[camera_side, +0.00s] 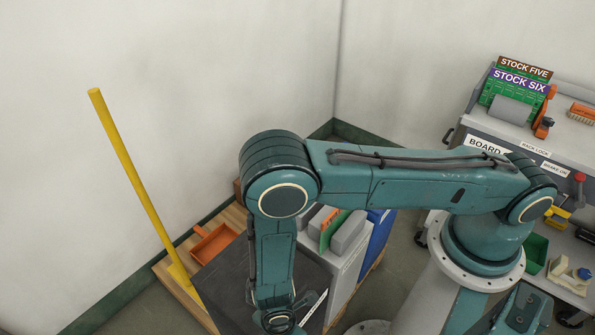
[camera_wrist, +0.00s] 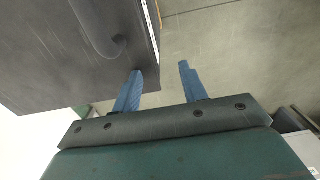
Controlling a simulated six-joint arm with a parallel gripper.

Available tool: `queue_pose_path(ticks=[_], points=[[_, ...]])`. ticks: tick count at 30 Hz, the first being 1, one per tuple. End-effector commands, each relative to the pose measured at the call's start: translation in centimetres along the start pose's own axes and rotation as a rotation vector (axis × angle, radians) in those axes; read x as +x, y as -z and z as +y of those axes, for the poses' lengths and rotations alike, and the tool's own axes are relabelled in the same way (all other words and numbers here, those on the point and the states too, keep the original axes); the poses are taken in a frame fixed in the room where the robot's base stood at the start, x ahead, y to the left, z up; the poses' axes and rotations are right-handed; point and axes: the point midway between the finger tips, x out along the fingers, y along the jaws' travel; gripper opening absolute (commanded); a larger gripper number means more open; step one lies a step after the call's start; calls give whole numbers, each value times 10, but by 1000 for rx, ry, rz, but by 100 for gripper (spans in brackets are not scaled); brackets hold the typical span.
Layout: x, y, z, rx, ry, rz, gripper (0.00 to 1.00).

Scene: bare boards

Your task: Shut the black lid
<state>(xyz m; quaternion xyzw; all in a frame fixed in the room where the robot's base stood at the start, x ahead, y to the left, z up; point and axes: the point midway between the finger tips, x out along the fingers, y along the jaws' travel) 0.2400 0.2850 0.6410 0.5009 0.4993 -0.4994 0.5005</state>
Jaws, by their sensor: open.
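The black lid (camera_wrist: 60,45) is a dark flat panel with a rounded dark handle (camera_wrist: 95,25) and a pale strip along its right edge, at upper left in the wrist view. In the side view a dark panel (camera_side: 222,283), probably this lid, lies behind my forearm, which covers part of it. Its angle is hard to tell. My gripper (camera_wrist: 160,68) is open, its two blue fingers apart with bare floor between them. The left fingertip overlaps the lid's lower right edge in the picture; I cannot tell whether they touch. The fingertips are not visible in the side view.
A yellow pole (camera_side: 140,180) leans up at left, beside an orange tray (camera_side: 213,243) on a wooden pallet (camera_side: 170,272). A grey bin (camera_side: 350,268) with upright boards stands right of the dark panel. A loaded workbench (camera_side: 545,150) stands at right.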

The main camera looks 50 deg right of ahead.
Motion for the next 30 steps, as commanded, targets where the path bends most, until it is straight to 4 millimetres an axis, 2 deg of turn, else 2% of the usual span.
queue_pose_path(ticks=[11, 24, 30], points=[[-1, 0, -2, 0, 5, 1, 44], [-38, 0, -1, 0, 2, 1, 44], [-48, 0, -1, 0, 3, -1, 44]])
